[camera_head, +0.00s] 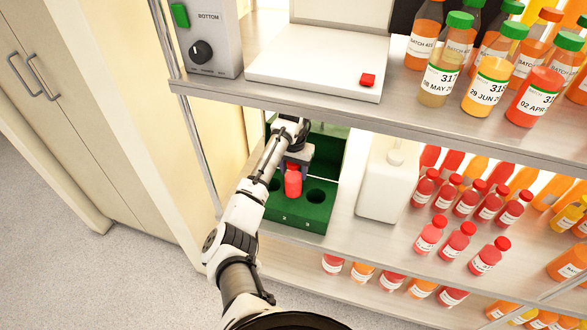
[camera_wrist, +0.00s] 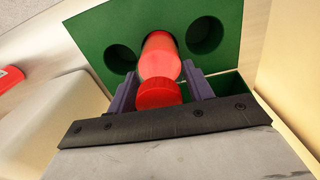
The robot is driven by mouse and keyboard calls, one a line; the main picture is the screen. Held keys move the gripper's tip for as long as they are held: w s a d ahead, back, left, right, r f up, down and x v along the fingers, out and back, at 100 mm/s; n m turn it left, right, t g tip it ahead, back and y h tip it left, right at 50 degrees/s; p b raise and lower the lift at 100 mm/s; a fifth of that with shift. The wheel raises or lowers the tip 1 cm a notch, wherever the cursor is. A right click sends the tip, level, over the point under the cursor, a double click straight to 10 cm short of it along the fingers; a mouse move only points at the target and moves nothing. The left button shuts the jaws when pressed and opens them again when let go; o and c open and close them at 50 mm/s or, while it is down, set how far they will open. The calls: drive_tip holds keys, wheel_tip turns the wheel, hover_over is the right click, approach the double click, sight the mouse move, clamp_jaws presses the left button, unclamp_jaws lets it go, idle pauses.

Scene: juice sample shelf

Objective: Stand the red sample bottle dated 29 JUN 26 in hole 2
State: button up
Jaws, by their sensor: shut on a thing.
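A red bottle with a red cap (camera_head: 293,183) is upright between the fingers of my gripper (camera_head: 297,160). My gripper is shut on it; in the wrist view its purple-grey fingers (camera_wrist: 160,95) flank the red bottle (camera_wrist: 160,58). The green rack (camera_head: 303,219) has a row of holes, with small numbers on its front. The bottle's lower end is at the middle hole, between two empty holes, which show in the wrist view. I cannot tell how deep it sits. No date is readable on the held bottle.
A white jug (camera_head: 386,188) stands right of the rack. Several small red bottles (camera_head: 430,235) stand further right. The upper shelf, with a white scale (camera_head: 318,62) and larger juice bottles (camera_head: 442,75), overhangs the rack. A shelf post is at left.

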drive_tip(key=shift+f+b, duration=0.5)
drive_tip(key=shift+f, duration=1.2)
drive_tip(key=o, duration=1.3)
drive_tip(key=shift+o, duration=0.2)
wheel_tip(320, 180, up, 12)
drive_tip(key=shift+r+b, duration=0.1)
drive_tip(key=shift+b, duration=0.25)
drive_tip(key=shift+s, duration=0.1)
